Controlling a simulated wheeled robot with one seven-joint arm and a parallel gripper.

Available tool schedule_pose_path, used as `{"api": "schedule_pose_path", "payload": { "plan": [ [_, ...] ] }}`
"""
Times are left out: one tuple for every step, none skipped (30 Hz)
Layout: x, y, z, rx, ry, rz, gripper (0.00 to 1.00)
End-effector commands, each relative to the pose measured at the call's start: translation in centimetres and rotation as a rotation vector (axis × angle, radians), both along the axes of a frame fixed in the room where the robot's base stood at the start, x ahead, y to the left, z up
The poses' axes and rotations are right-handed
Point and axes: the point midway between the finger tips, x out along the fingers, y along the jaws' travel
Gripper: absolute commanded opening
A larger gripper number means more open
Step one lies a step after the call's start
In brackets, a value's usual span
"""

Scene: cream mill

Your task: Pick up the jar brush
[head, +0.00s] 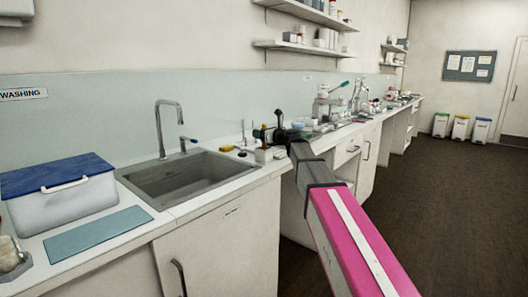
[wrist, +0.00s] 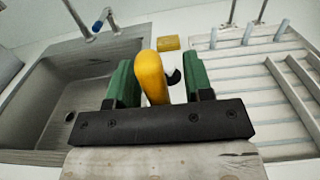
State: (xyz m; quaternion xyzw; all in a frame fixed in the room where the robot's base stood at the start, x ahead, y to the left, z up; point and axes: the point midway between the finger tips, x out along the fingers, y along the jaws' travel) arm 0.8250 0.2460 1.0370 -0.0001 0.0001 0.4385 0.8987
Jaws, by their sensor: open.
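A rounded yellow handle (wrist: 151,76), which looks like the jar brush's, shows upright between the two green fingers of my gripper (wrist: 160,82) in the wrist view. A small black part shows just right of it. The fingers are open, with a gap on the right side of the handle; I cannot tell whether the left finger touches it. The handle's lower end is hidden behind the dark gripper bar. In the head view my gripper (head: 268,133) is over the counter just right of the sink, and the brush cannot be made out there.
The grey sink (head: 190,175) with its tap (head: 166,125) lies left of my gripper. A ribbed draining board (wrist: 255,90) with upright pegs is on the right in the wrist view. A yellow block (wrist: 168,43) lies behind the handle. A blue-lidded box (head: 62,190) stands farther left.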

Motion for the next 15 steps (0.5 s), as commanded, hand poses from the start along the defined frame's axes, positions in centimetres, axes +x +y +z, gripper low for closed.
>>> {"api": "schedule_pose_path", "payload": {
  "plan": [
    [-0.03,-0.02,0.00,0.000,0.000,0.000,0.47],
    [-0.03,-0.02,0.01,0.000,0.000,0.000,0.40],
    [-0.03,-0.03,0.01,0.000,0.000,0.000,0.27],
    [-0.03,-0.03,0.01,0.000,0.000,0.000,0.17],
    [-0.03,-0.03,0.01,0.000,0.000,0.000,0.08],
    [-0.04,-0.03,0.01,0.000,0.000,0.000,0.00],
    [-0.04,-0.03,0.01,0.000,0.000,0.000,0.00],
    [-0.04,-0.03,0.01,0.000,0.000,0.000,0.00],
    [-0.04,-0.03,0.02,0.000,0.000,0.000,0.00],
    [-0.04,-0.03,0.02,0.000,0.000,0.001,0.00],
    [-0.04,-0.04,0.02,0.000,0.000,0.000,0.00],
    [-0.04,-0.04,0.02,0.000,0.000,0.001,0.00],
    [-0.04,-0.04,0.02,0.000,0.000,0.001,0.00],
    [-0.03,-0.04,0.03,0.000,0.000,0.001,0.00],
    [-0.03,-0.04,0.09,0.000,0.000,0.001,0.00]
  ]
}}
